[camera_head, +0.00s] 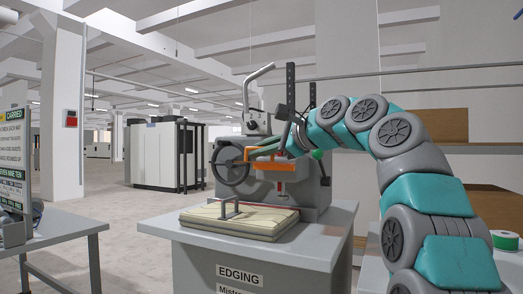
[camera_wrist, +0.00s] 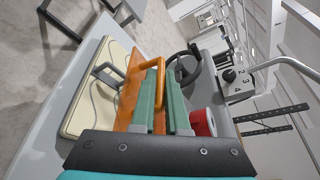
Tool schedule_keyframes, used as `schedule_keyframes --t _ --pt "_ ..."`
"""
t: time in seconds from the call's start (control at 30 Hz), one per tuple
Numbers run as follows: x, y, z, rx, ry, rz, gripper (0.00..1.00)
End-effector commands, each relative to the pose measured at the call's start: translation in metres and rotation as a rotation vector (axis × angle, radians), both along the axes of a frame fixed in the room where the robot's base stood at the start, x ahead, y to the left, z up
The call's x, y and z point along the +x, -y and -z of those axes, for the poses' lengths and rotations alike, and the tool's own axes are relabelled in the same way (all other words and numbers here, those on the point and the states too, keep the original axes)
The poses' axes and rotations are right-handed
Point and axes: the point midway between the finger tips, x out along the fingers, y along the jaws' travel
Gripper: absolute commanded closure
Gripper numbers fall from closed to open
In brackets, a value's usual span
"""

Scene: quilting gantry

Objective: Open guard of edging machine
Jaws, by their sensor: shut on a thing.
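The edging machine (camera_head: 307,185) stands on a grey pedestal marked EDGING. Its orange guard (camera_head: 268,166) sits at the front of the machine, above the pale padded piece. In the wrist view the guard (camera_wrist: 125,105) is a tilted orange plate left of my fingers, with an orange loop handle (camera_wrist: 162,62). My gripper (camera_head: 286,142) is at the guard in the head view. In the wrist view my green fingers (camera_wrist: 164,92) are shut on the handle. The fingers hide part of the handle and of the guard.
The pale pad (camera_head: 240,220) with a metal handle lies before the machine. A handwheel (camera_head: 232,166) is at its left. A red spool (camera_wrist: 203,122) and a numbered dial box (camera_wrist: 235,76) are close to my fingers. A grey table (camera_head: 60,235) stands at left.

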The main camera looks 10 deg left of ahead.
Motion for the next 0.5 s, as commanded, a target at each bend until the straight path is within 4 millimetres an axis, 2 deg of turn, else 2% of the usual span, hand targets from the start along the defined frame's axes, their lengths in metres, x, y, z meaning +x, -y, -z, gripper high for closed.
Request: schedule_keyframes --t 0.13,0.17,0.23,0.5 --pt "0.0004 0.0004 0.0008 -0.001 -0.001 0.000 1.00" --pt "0.0004 0.0003 0.0009 -0.001 -0.001 0.000 0.84" --pt "0.0003 0.0003 0.0007 -0.001 -0.001 0.000 0.76" --pt "-0.0002 0.0002 0.0004 -0.001 -0.001 -0.001 0.75"
